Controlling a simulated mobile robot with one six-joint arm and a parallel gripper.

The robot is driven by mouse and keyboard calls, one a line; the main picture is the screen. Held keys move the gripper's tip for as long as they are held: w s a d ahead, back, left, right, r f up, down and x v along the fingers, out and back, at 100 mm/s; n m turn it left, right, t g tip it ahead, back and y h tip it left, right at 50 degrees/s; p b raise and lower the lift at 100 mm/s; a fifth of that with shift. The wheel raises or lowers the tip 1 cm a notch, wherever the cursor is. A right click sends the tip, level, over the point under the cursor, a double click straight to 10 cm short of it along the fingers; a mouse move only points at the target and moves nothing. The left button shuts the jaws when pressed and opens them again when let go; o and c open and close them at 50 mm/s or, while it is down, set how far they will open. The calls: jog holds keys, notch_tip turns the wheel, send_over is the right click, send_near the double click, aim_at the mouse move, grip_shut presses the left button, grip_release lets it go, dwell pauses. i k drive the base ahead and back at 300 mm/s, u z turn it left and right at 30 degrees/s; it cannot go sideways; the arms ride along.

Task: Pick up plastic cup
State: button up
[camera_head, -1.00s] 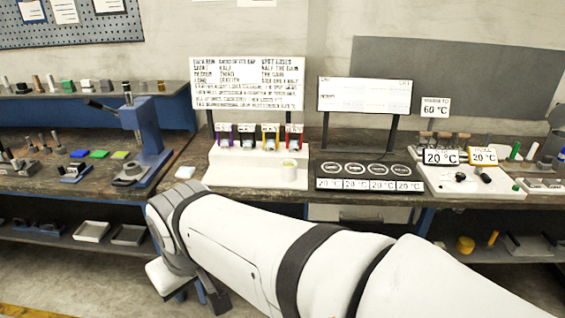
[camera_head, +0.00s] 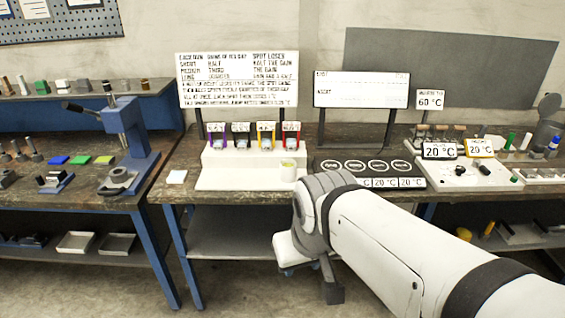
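A small pale cup (camera_head: 288,170) with a yellowish-green rim or content stands upright on the front right of a white platform (camera_head: 225,180). I take it to be the plastic cup. My gripper (camera_head: 312,278) hangs low in front of the bench edge, below and slightly right of the cup, and is apart from it. My wrist partly hides it, so its opening cannot be made out. My white arm comes in from the lower right.
Several coloured-label dispensers (camera_head: 252,138) stand behind the cup, under a text board (camera_head: 236,80). A dark plate with round pads (camera_head: 365,168) lies to the right, partly covered by my wrist. A blue press (camera_head: 128,145) stands left. A white square (camera_head: 176,177) lies on the bench.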

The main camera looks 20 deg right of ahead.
aim_at(288, 171)
jog(key=u, duration=0.05)
jog(key=i, duration=1)
jog(key=z, duration=0.05)
